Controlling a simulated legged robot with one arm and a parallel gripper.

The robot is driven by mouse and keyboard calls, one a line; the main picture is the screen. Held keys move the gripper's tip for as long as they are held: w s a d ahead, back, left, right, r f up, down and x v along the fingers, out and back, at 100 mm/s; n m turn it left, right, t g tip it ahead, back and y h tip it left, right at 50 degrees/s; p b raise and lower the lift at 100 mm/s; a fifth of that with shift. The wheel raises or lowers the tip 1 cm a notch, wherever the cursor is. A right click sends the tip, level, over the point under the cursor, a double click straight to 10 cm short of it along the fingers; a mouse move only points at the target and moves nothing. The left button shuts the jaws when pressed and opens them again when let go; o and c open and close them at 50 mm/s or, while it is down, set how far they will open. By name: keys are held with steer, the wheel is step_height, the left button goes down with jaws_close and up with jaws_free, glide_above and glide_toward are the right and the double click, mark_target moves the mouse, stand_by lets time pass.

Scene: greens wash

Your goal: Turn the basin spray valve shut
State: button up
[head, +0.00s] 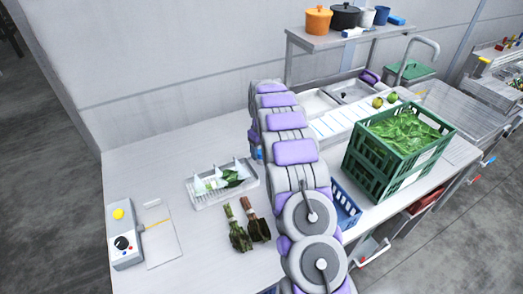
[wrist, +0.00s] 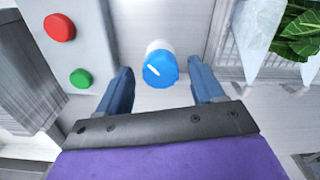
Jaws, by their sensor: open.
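A round blue knob (wrist: 160,68) with a white pointer line shows in the wrist view, on a short white stem; I take it for the spray valve. Its line slants from upper left to lower right. My gripper (wrist: 159,76) is open, its two blue fingers on either side of the knob, with a visible gap on each side. Nothing is held. In the head view my arm crosses the middle of the counter and hides the gripper and most of what is around it. The sink basin (head: 352,90) lies behind the arm at the back right.
A panel with a red button (wrist: 60,27) and a green button (wrist: 81,78) is left of the knob. A white rack (head: 222,194) with leaves stands left of my arm. A green crate (head: 382,178) of greens is at right. The counter's left back is clear.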

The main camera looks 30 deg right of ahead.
steer(key=shift+c, duration=0.5)
steer(key=c, duration=1)
steer(key=shift+o, duration=0.2)
steer(key=shift+r+m+p, duration=0.15)
steer(key=shift+m+p, duration=0.25)
steer(key=shift+p, duration=0.1)
steer(key=shift+a+r+m+p, duration=0.1)
steer(key=shift+m+p, duration=0.9)
steer(key=m+p, duration=0.4)
steer(key=m, duration=0.1)
steer(key=m+p, duration=0.3)
steer(key=m, duration=0.2)
steer(key=shift+w+m+p, duration=0.1)
steer(key=shift+m+p, duration=0.2)
steer(key=shift+m, duration=0.1)
steer(key=m+p, duration=0.2)
steer(key=m, duration=0.2)
steer(key=shift+m+p, duration=0.3)
